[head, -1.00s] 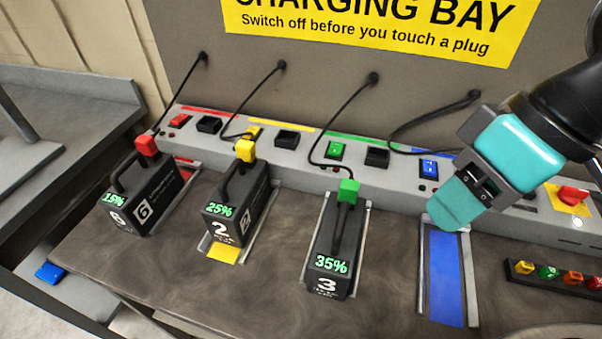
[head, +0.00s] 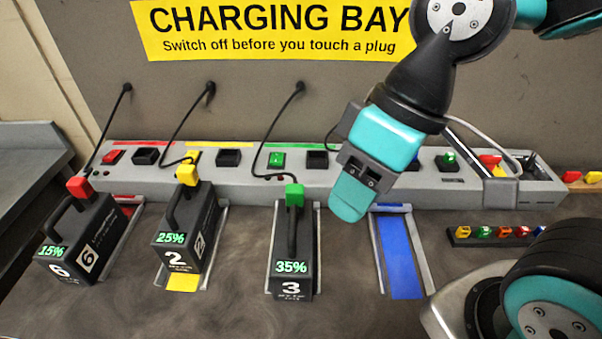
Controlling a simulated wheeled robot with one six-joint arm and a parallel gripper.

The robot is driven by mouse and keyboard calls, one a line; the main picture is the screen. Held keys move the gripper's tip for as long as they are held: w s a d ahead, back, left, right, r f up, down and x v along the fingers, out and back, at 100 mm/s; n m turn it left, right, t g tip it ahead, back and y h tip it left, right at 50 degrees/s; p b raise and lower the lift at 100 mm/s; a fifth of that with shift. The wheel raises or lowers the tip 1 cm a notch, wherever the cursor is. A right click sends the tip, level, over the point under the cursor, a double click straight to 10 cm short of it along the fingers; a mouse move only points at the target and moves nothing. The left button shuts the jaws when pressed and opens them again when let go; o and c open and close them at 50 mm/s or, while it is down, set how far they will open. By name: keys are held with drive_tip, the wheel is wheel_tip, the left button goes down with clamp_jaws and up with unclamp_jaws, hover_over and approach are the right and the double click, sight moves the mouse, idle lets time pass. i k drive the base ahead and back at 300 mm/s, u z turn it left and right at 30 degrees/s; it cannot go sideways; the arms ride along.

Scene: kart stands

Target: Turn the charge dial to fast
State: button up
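The likely charge dial is a red knob (head: 490,160) on a yellow plate, on the right part of the grey charging strip (head: 240,182). It is small and partly hidden behind grey and pale parts in front of it, so its setting cannot be read. My gripper (head: 350,196) hangs in front of the strip, left of the blue bay (head: 402,262) and well left of the red knob. It points down and left. Its teal fingers overlap in this view, so the gap between them cannot be seen. No held object shows.
Black batteries numbered 6 (head: 82,240), 2 (head: 188,235) and 3 (head: 291,250) stand in bays with plugs and cables attached. The blue bay is empty. A rack of small coloured pieces (head: 495,234) lies at right. My arm hides part of the strip.

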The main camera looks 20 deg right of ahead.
sight(528, 166)
drive_tip(key=u, duration=0.15)
drive_tip(key=k, duration=0.5)
drive_tip(key=z, duration=1.5)
drive_tip(key=i, duration=0.5)
drive_tip(key=u, duration=0.05)
